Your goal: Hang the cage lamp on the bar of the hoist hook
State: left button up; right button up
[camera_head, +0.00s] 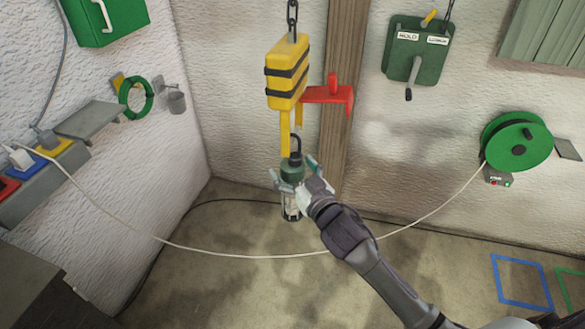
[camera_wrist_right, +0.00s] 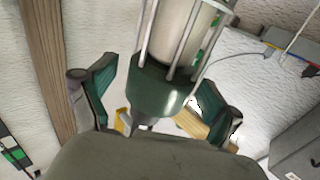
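The cage lamp (camera_head: 291,204), with a green cap and pale caged tube, is upright below the yellow hoist hook (camera_head: 286,80). Its black top hook (camera_head: 296,143) is at the lower end of the yellow prongs; whether it rests over the bar is too small to tell. My right gripper (camera_head: 293,171) is at the lamp's cap, one finger on each side. In the wrist view, the lamp (camera_wrist_right: 160,88) appears between the spread fingers of my right gripper (camera_wrist_right: 150,93), with gaps beside the cap. My left gripper is out of view.
A white cable (camera_head: 250,256) sags across the room behind my right arm, to a green reel (camera_head: 517,141). A red bracket (camera_head: 330,94) sits on the wooden post (camera_head: 345,40) right of the hoist. A green winch box (camera_head: 418,52) is on the wall. Open floor lies below.

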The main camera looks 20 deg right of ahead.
jog(key=shift+f, duration=0.2)
jog(key=shift+s, duration=0.2)
jog(key=s+d, duration=0.2)
jog(key=s, duration=0.9)
jog(key=s+d+f+g+h, duration=0.1)
jog(key=s+d+f+g, duration=0.1)
jog(key=f, duration=1)
jog(key=s+d+f+g+h, duration=0.1)
jog(key=s+f+g, duration=0.2)
jog(key=f, duration=0.9)
jog(key=s+d+f+g+h, duration=0.1)
jog(key=s+d+f+g, duration=0.1)
jog(key=f, duration=1)
jog(key=s+f+g+b, duration=0.1)
jog(key=s+f+g, duration=0.4)
jog(key=s+f, duration=0.8)
jog(key=s+f+g, duration=0.2)
jog(key=s+f, duration=0.3)
jog(key=s, duration=0.4)
jog(key=s+f+g, duration=0.2)
jog(key=s+f, duration=0.3)
jog(key=s, duration=0.5)
jog(key=shift+s+a+f+g+b, duration=0.2)
jog(key=shift+s+a+g+b, duration=0.1)
jog(key=shift+b, duration=0.05)
